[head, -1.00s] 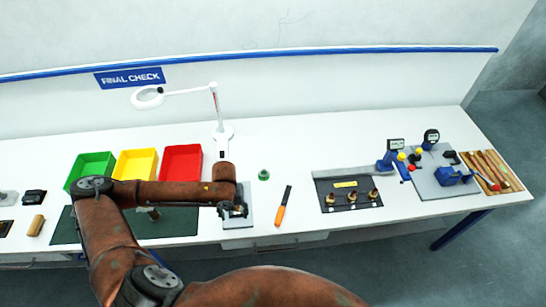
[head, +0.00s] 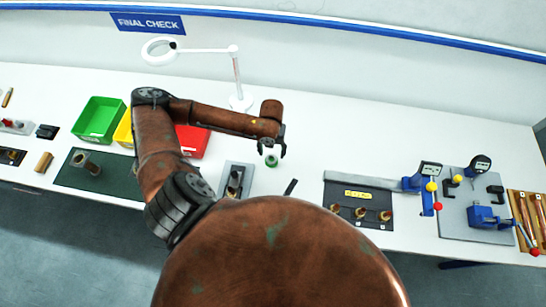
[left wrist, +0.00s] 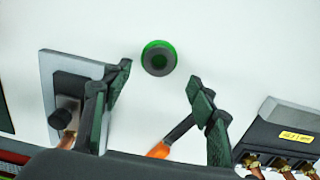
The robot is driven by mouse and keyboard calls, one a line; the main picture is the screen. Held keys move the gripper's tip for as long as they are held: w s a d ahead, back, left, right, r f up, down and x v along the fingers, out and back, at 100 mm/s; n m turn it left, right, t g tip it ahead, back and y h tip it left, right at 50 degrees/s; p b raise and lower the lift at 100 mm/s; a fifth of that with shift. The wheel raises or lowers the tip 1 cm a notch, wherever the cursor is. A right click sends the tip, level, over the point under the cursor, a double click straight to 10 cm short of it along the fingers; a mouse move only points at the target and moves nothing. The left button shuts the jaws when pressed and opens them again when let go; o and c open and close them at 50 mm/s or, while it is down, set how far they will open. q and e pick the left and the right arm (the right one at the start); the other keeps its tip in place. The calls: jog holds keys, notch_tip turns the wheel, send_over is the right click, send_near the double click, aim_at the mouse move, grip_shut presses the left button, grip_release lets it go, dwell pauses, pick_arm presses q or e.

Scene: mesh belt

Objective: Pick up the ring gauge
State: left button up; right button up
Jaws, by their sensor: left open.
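The ring gauge (head: 271,160) is a small green ring with a dark centre, lying on the white bench. In the left wrist view the ring gauge (left wrist: 159,58) lies ahead of and between my spread fingers, not touching them. My left gripper (head: 271,149) hangs over the bench just above the ring gauge in the head view. The left gripper (left wrist: 160,84) is open and empty. My right gripper is not in view.
A grey plate with a dark fixture (head: 235,180) stands left of the ring. An orange-handled tool (left wrist: 170,138) lies near it. A black gauge mat (head: 357,207) is at right. Green (head: 98,120) and red (head: 193,141) bins and a magnifier lamp (head: 240,102) stand behind.

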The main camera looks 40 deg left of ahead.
aim_at(271, 161)
pick_arm(q)
notch_tip(271, 161, down, 2)
jog(key=shift+w+a+f+p, duration=0.1)
jog(key=shift+f+p, duration=0.05)
jog(key=shift+p, duration=0.25)
notch_tip(271, 161, down, 2)
jog(key=shift+f, duration=0.2)
jog(key=shift+a+f, duration=0.1)
jog(key=shift+f, duration=0.25)
jog(key=c, duration=1.4)
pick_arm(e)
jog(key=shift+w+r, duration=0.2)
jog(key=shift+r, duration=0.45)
pick_arm(q)
jog(key=shift+r, duration=0.1)
